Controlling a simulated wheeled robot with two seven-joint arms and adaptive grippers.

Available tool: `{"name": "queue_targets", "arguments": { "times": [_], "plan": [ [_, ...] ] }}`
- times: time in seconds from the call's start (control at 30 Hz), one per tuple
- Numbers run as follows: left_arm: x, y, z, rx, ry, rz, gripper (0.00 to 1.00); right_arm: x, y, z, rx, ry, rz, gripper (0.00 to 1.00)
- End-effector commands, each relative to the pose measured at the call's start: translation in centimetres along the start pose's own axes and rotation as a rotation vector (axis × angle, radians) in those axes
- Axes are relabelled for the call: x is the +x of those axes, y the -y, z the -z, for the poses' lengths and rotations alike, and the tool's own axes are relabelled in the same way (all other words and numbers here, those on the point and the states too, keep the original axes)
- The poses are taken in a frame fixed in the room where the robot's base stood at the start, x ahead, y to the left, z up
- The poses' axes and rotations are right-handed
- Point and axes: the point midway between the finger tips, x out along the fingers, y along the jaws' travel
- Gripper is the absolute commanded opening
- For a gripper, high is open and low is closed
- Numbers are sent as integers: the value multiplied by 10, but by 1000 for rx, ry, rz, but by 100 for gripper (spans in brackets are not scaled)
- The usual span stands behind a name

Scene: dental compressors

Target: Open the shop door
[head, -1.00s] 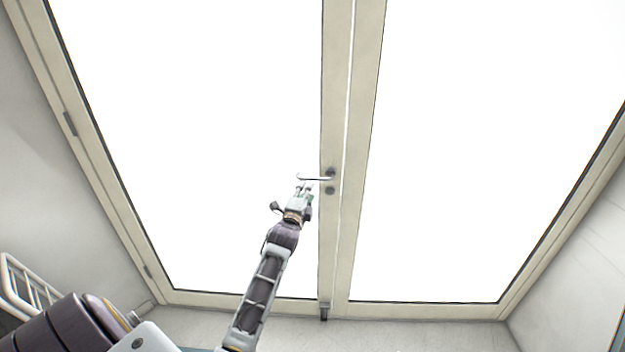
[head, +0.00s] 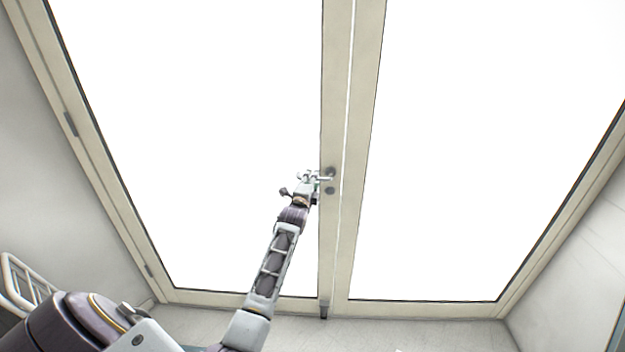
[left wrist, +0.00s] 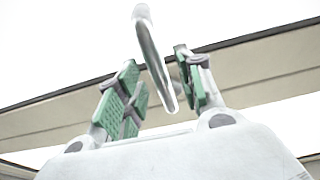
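The shop door is a double glass door with cream frames; its left leaf (head: 200,130) and right leaf (head: 450,150) stand shut, with a thin bright gap between them. A metal lever handle (head: 329,173) sits on the left leaf's inner stile. My left gripper (head: 313,177) is at this handle and partly covers it. In the left wrist view the handle (left wrist: 150,45) runs between the green-padded fingers of my left gripper (left wrist: 157,68). The fingers are apart, one on each side of the bar, and do not appear closed on it. My right gripper is not in view.
A round lock (head: 329,190) is below the handle. A floor bolt (head: 324,311) is at the foot of the left leaf. Pale walls flank the door. A white wire rack (head: 25,285) stands at the lower left. The floor before the door looks clear.

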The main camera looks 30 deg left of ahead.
Motion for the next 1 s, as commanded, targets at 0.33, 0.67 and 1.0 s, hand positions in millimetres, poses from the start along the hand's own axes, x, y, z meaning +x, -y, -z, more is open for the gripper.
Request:
{"name": "queue_targets", "arguments": {
  "times": [0.33, 0.67, 1.0],
  "plan": [
    [14, 0, 0, -1, 0, 1, 37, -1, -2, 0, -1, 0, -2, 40],
    [15, 0, 0, 0, 0, 0, 33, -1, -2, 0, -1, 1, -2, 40],
    [14, 0, 0, 0, 0, 0, 0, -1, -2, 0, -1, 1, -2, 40]
  ]
}}
